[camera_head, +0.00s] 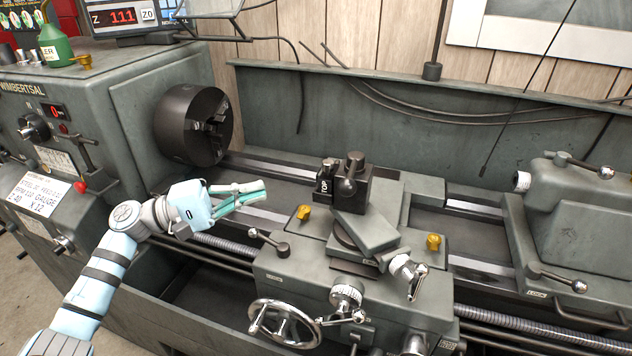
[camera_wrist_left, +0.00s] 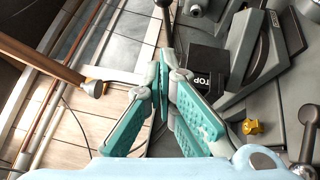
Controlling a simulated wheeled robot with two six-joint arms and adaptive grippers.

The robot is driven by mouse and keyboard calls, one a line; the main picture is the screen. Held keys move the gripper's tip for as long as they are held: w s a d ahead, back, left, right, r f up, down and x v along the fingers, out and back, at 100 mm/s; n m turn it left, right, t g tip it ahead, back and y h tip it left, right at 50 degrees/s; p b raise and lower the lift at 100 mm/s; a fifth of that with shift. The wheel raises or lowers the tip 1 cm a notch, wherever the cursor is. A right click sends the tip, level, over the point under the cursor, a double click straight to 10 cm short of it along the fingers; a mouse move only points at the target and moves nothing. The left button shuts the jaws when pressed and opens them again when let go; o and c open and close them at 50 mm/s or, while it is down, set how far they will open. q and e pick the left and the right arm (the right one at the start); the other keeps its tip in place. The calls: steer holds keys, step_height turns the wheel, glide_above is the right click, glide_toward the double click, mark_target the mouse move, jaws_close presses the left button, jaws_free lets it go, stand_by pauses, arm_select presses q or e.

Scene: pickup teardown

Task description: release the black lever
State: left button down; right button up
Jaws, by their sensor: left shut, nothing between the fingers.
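My left gripper (camera_head: 258,192) is shut with nothing between its teal-padded fingers. It is up in the air between the chuck and the tool post, pointing right. Its fingers also show closed together in the left wrist view (camera_wrist_left: 164,75). A dark lever with a ball end (camera_head: 268,243) sits on the carriage's left side, below and apart from the gripper. A dark lever end shows at the right edge of the left wrist view (camera_wrist_left: 308,116), away from the fingers. I cannot tell for sure which lever is the task's black one. My right gripper is out of view.
The black tool post (camera_head: 352,185) marked TOP stands right of my gripper. The chuck (camera_head: 190,125) is behind left. A yellow knob (camera_head: 304,212) is near the gripper. A red-knobbed headstock lever (camera_head: 80,187), a handwheel (camera_head: 284,323) and the tailstock (camera_head: 580,215) stand around.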

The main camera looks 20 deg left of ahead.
arm_select(q)
steer(key=p, duration=0.3)
glide_toward(352, 170)
steer(key=d, duration=0.1)
steer(key=d+r+p, duration=0.1)
steer(key=s+d, duration=0.1)
steer(key=shift+d+r+p, duration=0.2)
steer(key=shift+r+p, duration=0.1)
steer(key=shift+r, duration=0.05)
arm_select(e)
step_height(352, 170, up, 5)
arm_select(q)
steer(key=shift+d, duration=0.1)
